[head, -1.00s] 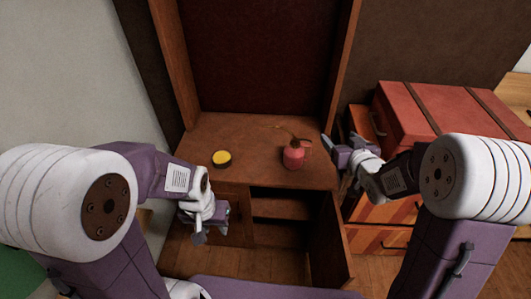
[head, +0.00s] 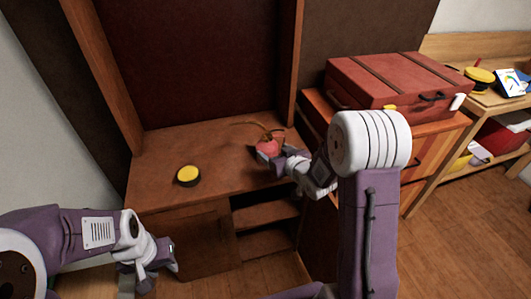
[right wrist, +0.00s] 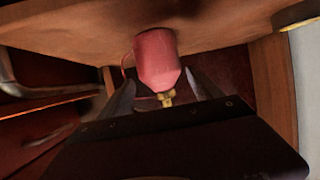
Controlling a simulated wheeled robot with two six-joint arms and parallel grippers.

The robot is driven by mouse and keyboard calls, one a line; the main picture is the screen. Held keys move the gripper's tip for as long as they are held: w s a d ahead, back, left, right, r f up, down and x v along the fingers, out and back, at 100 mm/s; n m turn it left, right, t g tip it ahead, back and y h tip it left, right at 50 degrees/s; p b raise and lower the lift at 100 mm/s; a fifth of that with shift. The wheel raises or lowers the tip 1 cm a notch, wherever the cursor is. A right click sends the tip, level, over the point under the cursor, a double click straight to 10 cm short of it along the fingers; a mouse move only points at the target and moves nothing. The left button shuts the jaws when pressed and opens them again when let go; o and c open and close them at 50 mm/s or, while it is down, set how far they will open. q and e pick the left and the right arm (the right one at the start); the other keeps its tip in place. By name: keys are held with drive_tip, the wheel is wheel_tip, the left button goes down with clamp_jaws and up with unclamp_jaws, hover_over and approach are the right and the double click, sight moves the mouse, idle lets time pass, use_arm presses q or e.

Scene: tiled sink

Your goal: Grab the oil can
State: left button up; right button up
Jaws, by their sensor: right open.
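The oil can (head: 268,143) is a red can with a thin spout, standing on the wooden cabinet top. My right gripper (head: 268,155) is at the can's near side and partly hides it. In the right wrist view the red can (right wrist: 157,60) lies ahead, with the open fingers (right wrist: 163,92) to either side of its lower picture end, where a brass-coloured part shows. I cannot tell whether the fingers touch it. My left gripper (head: 170,265) hangs low at the left, away from the can; its jaw state is unclear.
A round yellow-topped tin (head: 188,175) sits on the cabinet top (head: 160,160) left of the can. The cabinet below has open shelves (head: 265,215). A red suitcase (head: 395,80) lies on a chest to the right. A side shelf (head: 490,100) stands further right.

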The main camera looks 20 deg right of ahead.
sight(265, 133)
drive_tip(key=b+x, duration=0.1)
drive_tip(key=x, duration=0.8)
drive_tip(key=shift+r, duration=0.1)
drive_tip(key=c, duration=1.4)
drive_tip(key=r+p, duration=0.1)
drive_tip(key=r, duration=0.4)
drive_tip(key=shift+d+p, duration=0.2)
drive_tip(key=shift+p, duration=0.15)
drive_tip(key=shift+c, duration=0.2)
drive_tip(key=w+d+r+p, duration=0.1)
drive_tip(key=d+r+p, duration=0.3)
drive_tip(key=d, duration=0.7)
drive_tip(key=shift+w+d+r+p, duration=0.2)
drive_tip(key=shift+r+p, duration=0.15)
drive_tip(key=shift+r, duration=0.65)
